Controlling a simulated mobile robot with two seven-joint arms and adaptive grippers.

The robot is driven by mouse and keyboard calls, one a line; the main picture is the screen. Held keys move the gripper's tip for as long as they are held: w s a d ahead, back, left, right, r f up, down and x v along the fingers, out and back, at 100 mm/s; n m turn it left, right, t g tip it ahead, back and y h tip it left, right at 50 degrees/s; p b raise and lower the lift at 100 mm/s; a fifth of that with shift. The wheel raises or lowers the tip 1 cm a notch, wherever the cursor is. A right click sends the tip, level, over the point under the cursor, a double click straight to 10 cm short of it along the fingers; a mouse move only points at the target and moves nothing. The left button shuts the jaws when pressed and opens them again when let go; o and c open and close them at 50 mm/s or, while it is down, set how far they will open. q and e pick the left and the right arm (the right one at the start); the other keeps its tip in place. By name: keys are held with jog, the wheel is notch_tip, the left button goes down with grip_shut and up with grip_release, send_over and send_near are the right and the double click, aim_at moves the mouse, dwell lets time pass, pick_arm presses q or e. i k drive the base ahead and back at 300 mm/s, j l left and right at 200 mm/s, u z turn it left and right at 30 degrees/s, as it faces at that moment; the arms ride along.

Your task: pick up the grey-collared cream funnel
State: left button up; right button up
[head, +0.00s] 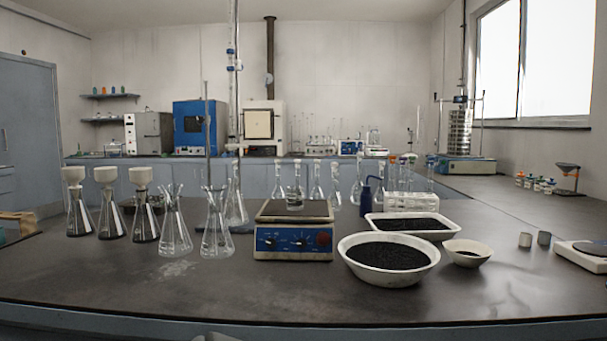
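Three cream funnels stand upright in conical flasks in a row at the left of the bench: a left one (73,174), a middle one (105,175) and a right one (140,176). The flasks below them (79,219) hold dark contents at the bottom. The collars where funnel meets flask are too small for me to tell which one is grey. Neither of my grippers can be made out in the head view. A small grey shape at the bottom edge is too cut off to identify.
Two empty glass flasks (174,232) (216,235) stand right of the funnels, close beside them. The bench front at left (90,275) is clear.

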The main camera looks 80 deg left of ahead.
aim_at(105, 176)
jog(key=u, duration=3.55)
